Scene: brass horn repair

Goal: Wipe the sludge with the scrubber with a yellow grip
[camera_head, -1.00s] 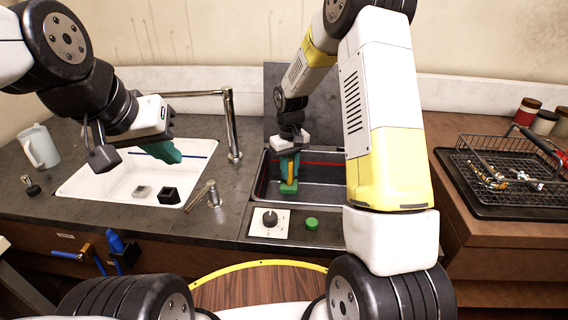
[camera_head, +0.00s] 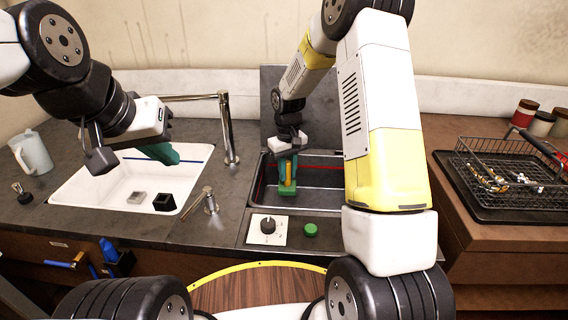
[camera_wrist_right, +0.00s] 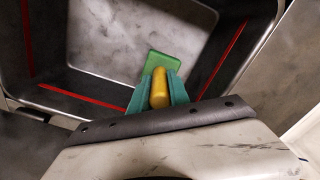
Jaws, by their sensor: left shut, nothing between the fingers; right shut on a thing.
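The scrubber has a green pad and a yellow grip (camera_head: 289,172). My right gripper (camera_head: 288,166) is shut on that grip and holds the scrubber upright, pad down, in the dark metal basin (camera_head: 325,196). In the right wrist view the yellow grip (camera_wrist_right: 160,88) sits between the teal fingers, with the green pad (camera_wrist_right: 163,61) beyond it. Whether the pad touches the floor is unclear. Faint grey smudges mark the basin floor (camera_wrist_right: 125,45); I cannot tell whether they are sludge. My left gripper (camera_head: 165,154) is shut and empty above the white sink.
A tall faucet (camera_head: 228,130) stands between the basins. A dial panel (camera_head: 267,230) and green button (camera_head: 310,230) sit in front. A wire basket (camera_head: 500,175) is at right.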

